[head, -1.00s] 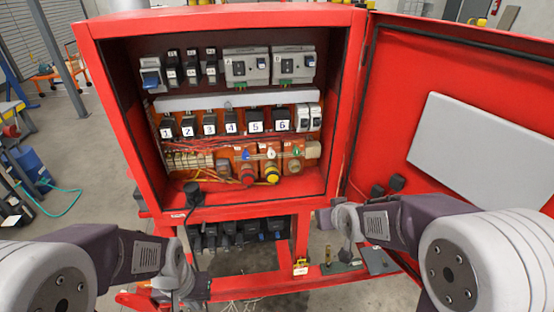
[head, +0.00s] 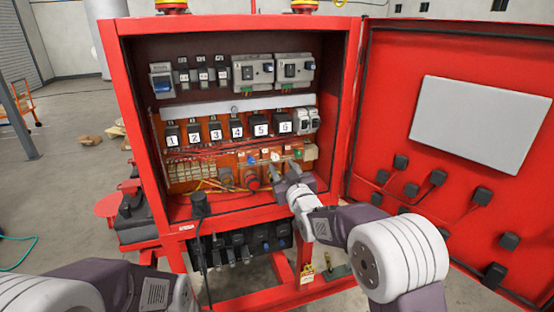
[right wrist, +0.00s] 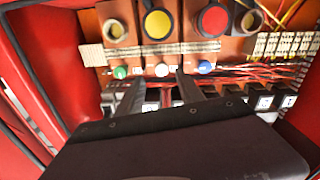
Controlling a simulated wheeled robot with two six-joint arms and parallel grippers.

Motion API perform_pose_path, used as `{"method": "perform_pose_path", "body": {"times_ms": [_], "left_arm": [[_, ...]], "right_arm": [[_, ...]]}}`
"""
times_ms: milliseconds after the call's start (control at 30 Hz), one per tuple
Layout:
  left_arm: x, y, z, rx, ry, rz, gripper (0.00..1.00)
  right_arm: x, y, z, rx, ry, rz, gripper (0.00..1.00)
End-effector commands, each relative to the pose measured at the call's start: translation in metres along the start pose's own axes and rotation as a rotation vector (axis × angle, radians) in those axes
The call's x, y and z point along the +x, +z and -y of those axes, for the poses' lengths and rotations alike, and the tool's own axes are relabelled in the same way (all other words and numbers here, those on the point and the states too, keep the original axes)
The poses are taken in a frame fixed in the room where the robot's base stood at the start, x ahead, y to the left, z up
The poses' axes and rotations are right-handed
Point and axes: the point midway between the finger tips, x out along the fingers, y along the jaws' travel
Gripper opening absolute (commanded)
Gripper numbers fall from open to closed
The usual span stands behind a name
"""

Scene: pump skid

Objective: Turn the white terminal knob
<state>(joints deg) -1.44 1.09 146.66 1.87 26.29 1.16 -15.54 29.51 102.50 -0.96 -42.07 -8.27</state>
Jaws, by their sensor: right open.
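The white terminal knob (right wrist: 162,70) is a small round knob between a green knob (right wrist: 120,72) and a blue knob (right wrist: 205,67) in the right wrist view. In the head view the white knob (head: 275,156) shows on the lower orange panel inside the red cabinet. My right gripper (right wrist: 158,82) is open and empty, its two fingertips one to each side of the white knob; I cannot tell whether they touch it. In the head view my right gripper (head: 286,169) reaches into the cabinet and hides part of the panel. My left gripper is not in view.
A yellow button (right wrist: 158,24) and a red button (right wrist: 212,20) lie beside the knobs. Numbered black breakers (head: 237,130) stand in a row above. The red cabinet door (head: 395,130) stands open at the right. A black plug (head: 199,200) sits on the cabinet's bottom edge.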

Motion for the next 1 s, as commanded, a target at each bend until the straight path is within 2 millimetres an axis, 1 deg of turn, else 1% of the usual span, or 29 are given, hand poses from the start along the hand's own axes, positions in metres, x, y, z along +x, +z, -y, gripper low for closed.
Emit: {"method": "perform_pose_path", "body": {"times_ms": [33,100,200,300,467,733,767,800,900,1000], "left_arm": [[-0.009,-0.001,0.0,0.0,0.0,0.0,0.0],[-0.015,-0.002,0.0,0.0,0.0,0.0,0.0],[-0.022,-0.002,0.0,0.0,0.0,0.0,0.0],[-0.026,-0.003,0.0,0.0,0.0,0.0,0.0],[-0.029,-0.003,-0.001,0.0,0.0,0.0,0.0],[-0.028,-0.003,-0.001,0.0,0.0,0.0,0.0],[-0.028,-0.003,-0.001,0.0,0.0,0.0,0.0],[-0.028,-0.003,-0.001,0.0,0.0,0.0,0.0],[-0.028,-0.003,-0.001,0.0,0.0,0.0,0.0],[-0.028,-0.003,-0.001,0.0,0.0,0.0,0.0]], "right_arm": [[0.011,-0.004,0.0,0.0,0.0,0.001,0.44],[0.026,-0.004,0.0,0.0,0.0,0.002,0.44],[0.045,-0.003,-0.001,0.0,0.0,0.001,0.44],[0.059,-0.002,-0.001,0.0,0.0,0.002,0.44],[0.07,-0.001,0.0,0.0,0.0,0.001,0.44],[0.071,0.0,0.0,0.0,0.0,0.001,0.44],[0.071,0.0,0.0,0.0,0.0,0.001,0.35],[0.071,0.0,0.0,0.0,0.0,0.001,0.24],[0.071,0.0,0.0,0.0,0.0,0.001,0.0],[0.071,0.0,0.0,0.0,0.001,0.001,0.0]]}}
